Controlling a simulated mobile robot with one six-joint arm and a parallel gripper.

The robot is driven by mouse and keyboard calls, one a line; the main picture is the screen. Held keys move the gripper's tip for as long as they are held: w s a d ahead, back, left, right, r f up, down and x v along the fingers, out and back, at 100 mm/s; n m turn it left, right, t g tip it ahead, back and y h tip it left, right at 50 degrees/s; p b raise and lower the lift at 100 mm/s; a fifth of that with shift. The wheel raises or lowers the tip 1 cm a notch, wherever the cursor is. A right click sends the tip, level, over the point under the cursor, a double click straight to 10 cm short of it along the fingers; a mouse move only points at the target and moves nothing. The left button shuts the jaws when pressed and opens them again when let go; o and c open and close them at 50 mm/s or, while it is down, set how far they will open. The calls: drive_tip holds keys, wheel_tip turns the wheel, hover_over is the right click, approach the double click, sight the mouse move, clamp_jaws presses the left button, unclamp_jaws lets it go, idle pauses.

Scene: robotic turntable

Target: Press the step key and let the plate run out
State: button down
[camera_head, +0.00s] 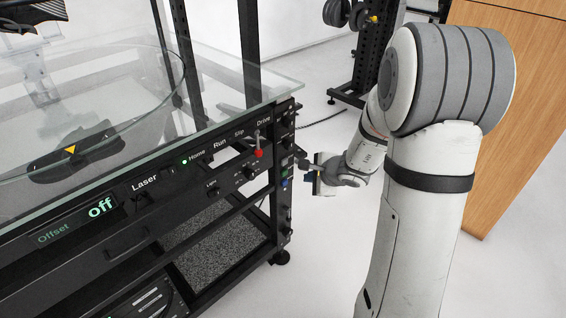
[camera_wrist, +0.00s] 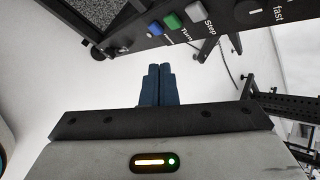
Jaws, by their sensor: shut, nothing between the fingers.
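The step key is a pale grey key (camera_wrist: 196,11) beside the word "Step" in the wrist view, at the end of a row with a green key (camera_wrist: 172,21) and a blue key (camera_wrist: 153,29). My gripper (camera_wrist: 160,68) is shut and empty, its dark blue fingers together, pointing toward the panel below the keys and apart from them. In the head view my gripper (camera_head: 311,176) is just right of the rack's corner panel. The round plate (camera_head: 178,92) shows as a clear curved edge at the left, partly cut off. I cannot tell whether it turns.
The black front panel (camera_head: 125,212) carries a lit green lamp by "Home", a display reading "off", and a red-tipped lever (camera_head: 258,153). A glass top (camera_head: 283,86) overhangs the rack. A wooden cabinet (camera_head: 515,120) stands at the right, and a weight stand (camera_head: 365,60) stands behind.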

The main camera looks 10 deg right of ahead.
drive_tip(key=shift+w+a, duration=0.9)
drive_tip(key=shift+w, duration=0.3)
drive_tip(key=shift+w+a, duration=0.9)
drive_tip(key=shift+w, duration=0.3)
drive_tip(key=shift+w, duration=0.1)
drive_tip(key=shift+w+a, duration=0.2)
drive_tip(key=shift+w, duration=0.1)
drive_tip(key=shift+w+a, duration=0.3)
drive_tip(key=shift+w, duration=0.1)
idle(0.9)
drive_tip(key=shift+s+d+b, duration=0.1)
drive_tip(key=shift+b, duration=0.2)
drive_tip(key=shift+s+d+b, duration=0.3)
drive_tip(key=shift+s+d, duration=0.15)
drive_tip(key=shift+s, duration=0.2)
drive_tip(key=shift+s+d+b, duration=0.35)
drive_tip(key=shift+s+d, duration=0.4)
drive_tip(key=shift+s, duration=0.25)
drive_tip(key=shift+s+d+b, duration=0.35)
drive_tip(key=shift+s+d, duration=0.35)
drive_tip(key=shift+s, duration=0.3)
